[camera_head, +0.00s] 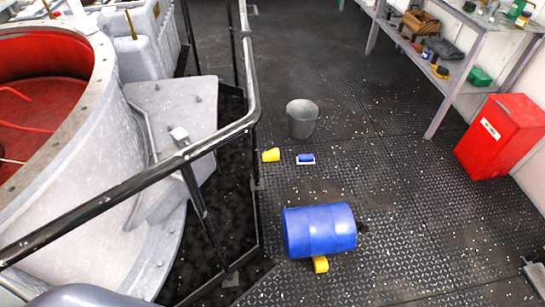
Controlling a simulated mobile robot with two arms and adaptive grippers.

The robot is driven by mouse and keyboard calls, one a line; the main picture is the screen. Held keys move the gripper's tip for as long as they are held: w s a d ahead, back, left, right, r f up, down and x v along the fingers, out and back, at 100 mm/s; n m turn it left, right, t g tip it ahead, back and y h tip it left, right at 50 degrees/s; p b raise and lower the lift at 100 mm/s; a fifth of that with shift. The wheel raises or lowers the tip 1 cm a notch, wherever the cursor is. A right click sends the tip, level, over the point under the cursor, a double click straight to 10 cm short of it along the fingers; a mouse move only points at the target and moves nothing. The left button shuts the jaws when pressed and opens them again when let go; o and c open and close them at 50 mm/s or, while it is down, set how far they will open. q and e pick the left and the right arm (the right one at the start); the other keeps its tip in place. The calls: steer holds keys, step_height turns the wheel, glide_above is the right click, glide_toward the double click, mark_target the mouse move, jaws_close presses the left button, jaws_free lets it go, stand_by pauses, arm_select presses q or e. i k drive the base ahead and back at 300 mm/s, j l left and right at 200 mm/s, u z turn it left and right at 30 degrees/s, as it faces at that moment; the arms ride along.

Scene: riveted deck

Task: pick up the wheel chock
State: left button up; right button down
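Two small yellow blocks on the deck look like wheel chocks. One yellow chock (320,264) sits at the near side of a blue drum (318,230) that lies on its side; the drum hides part of this chock. The other yellow chock (271,155) stands farther back, in front of a grey bucket (301,118) and apart from the drum. Neither gripper can be made out in the head view.
A small blue-and-white item (305,159) lies right of the far chock. A black railing (257,100) runs along the left. A red bin (500,137) and loaded shelves (455,60) stand at the right. Open deck lies between the drum and bin.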

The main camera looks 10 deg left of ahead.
mark_target(274, 154)
steer(key=i+l+z, duration=0.3)
steer(key=l, duration=0.2)
steer(key=i+l+z, duration=0.15)
steer(key=l+z, duration=0.2)
steer(key=l, duration=0.2)
steer(key=i+l+z, duration=0.5)
steer(key=i+l, duration=0.2)
steer(key=i+l+z, duration=0.2)
steer(key=i, duration=0.4)
steer(key=i+j+u, duration=0.1)
steer(key=i+u, duration=0.75)
steer(key=u, duration=0.15)
steer(key=i+l+u, duration=0.2)
steer(key=i+u, duration=0.15)
steer(key=u, duration=0.15)
